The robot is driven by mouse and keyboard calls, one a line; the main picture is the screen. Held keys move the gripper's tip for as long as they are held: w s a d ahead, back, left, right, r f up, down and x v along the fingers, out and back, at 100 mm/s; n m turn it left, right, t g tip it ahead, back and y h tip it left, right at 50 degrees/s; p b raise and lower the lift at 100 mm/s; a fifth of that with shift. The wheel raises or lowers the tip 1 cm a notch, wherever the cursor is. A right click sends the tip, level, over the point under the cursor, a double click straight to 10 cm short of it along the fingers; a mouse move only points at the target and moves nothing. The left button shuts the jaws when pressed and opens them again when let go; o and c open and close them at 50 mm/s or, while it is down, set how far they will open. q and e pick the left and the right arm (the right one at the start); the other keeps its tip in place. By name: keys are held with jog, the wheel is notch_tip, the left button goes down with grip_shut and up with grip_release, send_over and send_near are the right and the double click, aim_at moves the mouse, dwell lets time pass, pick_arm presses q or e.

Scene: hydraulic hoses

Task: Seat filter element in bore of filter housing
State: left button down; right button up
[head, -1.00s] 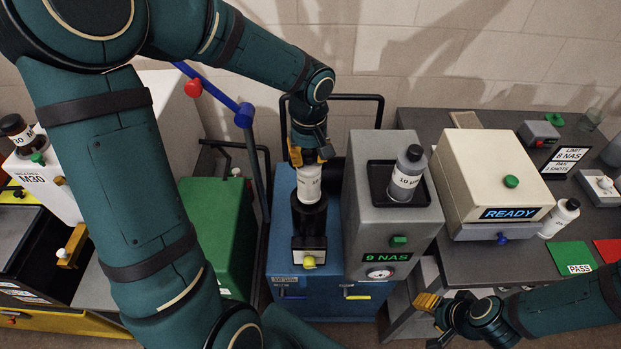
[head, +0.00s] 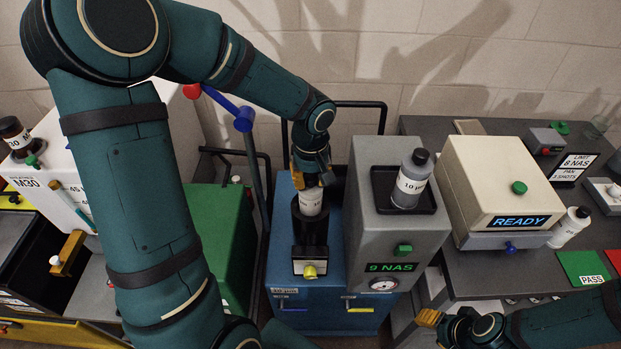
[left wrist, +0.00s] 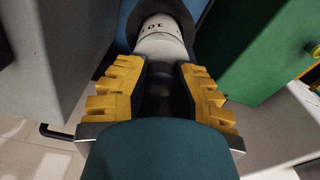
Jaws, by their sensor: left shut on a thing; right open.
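The filter element (head: 311,203), a white labelled cylinder, stands upright with its lower part inside the black filter housing (head: 309,234) on the blue unit. Its upper part still shows above the rim. My left gripper (head: 309,180) is above it, shut on its dark top. The left wrist view shows the yellow fingers (left wrist: 160,90) on both sides of a dark neck, with the white element (left wrist: 162,42) beyond and the dark housing rim around it. The bore's inside is hidden. My right gripper (head: 432,320) is open and empty at the lower right.
A grey counter unit reading 9 NAS (head: 393,267) stands close right of the housing, with a 10-labelled bottle (head: 410,180) in its black tray (head: 380,196). A green box (head: 217,235) stands left. A cream READY box (head: 497,185) is on the right bench.

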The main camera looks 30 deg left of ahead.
pick_arm(q)
jog(key=shift+f+b, duration=0.35)
jog(key=shift+b, duration=0.1)
jog(key=c, duration=0.9)
grip_release()
jog(key=shift+r+p, duration=0.4)
jog(key=shift+p, duration=0.1)
notch_tip(320, 180, up, 12)
jog(key=p, duration=0.1)
jog(key=shift+s+d+r, duration=0.2)
